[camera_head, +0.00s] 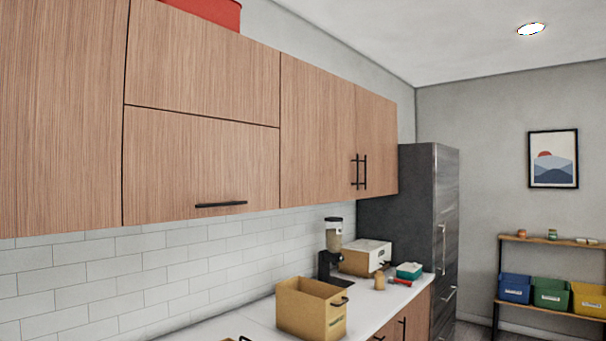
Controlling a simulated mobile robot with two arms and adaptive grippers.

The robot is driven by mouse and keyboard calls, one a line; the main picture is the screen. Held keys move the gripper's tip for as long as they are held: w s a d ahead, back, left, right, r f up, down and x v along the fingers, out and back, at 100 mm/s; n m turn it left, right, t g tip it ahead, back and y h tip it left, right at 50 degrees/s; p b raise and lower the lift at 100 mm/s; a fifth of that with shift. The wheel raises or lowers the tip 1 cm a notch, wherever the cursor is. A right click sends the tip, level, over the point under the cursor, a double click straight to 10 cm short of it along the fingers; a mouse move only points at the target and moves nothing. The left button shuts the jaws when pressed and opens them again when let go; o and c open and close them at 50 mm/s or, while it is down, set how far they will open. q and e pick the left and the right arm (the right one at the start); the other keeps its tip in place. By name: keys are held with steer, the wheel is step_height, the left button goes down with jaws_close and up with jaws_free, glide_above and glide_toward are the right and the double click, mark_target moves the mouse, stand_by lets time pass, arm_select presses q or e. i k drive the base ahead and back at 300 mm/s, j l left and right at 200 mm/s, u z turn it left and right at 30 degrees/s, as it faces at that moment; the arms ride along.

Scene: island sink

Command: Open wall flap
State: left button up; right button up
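The wall flap (190,160) is a wood-grain panel in the row of upper cabinets, left of the middle in the head view. It looks shut, flush with the panels around it. Its black horizontal bar handle (221,204) sits near its lower edge. A second wood panel (200,60) lies directly above it, separated by a dark seam. Neither my left nor my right gripper shows in the view, so nothing is seen touching the flap or handle.
A double-door upper cabinet (335,135) is to the right, then a dark fridge (415,220). A shelf (550,243) stands far right.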

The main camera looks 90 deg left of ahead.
mark_target(175, 167)
steer(key=u, duration=3.3)
